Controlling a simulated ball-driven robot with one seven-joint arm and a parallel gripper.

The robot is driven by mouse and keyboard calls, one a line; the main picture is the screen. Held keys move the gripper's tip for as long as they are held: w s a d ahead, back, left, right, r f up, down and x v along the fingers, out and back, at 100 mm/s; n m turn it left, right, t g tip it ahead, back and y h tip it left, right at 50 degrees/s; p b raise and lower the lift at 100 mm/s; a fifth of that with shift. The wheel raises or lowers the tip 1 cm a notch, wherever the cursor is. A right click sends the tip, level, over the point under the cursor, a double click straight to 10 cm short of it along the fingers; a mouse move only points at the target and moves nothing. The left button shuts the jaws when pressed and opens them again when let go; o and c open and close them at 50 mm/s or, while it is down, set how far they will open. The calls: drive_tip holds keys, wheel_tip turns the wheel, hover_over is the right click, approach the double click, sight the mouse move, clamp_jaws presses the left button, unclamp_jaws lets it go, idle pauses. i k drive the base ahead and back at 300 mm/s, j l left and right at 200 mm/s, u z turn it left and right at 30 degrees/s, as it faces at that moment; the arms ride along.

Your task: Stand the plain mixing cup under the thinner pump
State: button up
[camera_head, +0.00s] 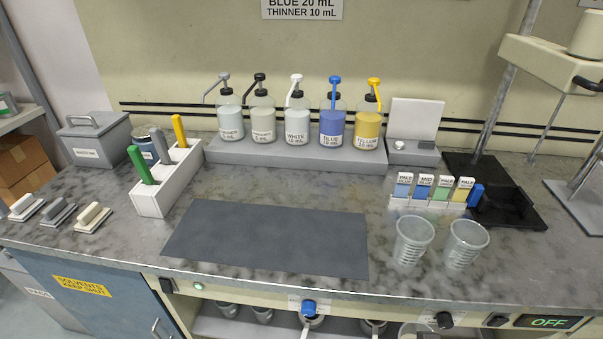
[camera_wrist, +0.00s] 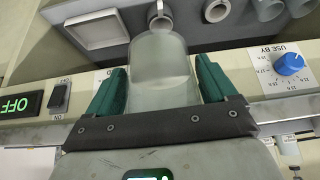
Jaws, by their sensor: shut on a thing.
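A clear, plain-looking cup (camera_wrist: 163,60) is between the green fingers of my gripper (camera_wrist: 160,92) in the wrist view, and my gripper is shut on it. It is in front of the bench's control rail. In the head view, part of a clear cup (camera_head: 415,331) shows at the bottom edge; my gripper is not clearly visible there. The pump bottle with the grey head (camera_head: 229,112), leftmost in the row at the back, has a small label that seems to read thinner. No cup stands before it.
Two clear cups (camera_head: 413,240) (camera_head: 465,243) stand at the bench's right front. A dark mat (camera_head: 268,238) lies bare in the middle. The pumps stand on a grey ledge (camera_head: 290,157). A white holder (camera_head: 165,190) with coloured handles stands left. Sample cards (camera_head: 434,190) stand right.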

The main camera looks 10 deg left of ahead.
sight(217, 176)
drive_tip(key=j+u, duration=0.1)
drive_tip(key=j, duration=0.5)
drive_tip(key=i+j+u, duration=0.15)
drive_tip(key=j, duration=0.5)
drive_tip(key=j+u, duration=0.1)
drive_tip(key=j, duration=0.5)
drive_tip(key=i+j+u, duration=0.15)
drive_tip(key=j, duration=0.45)
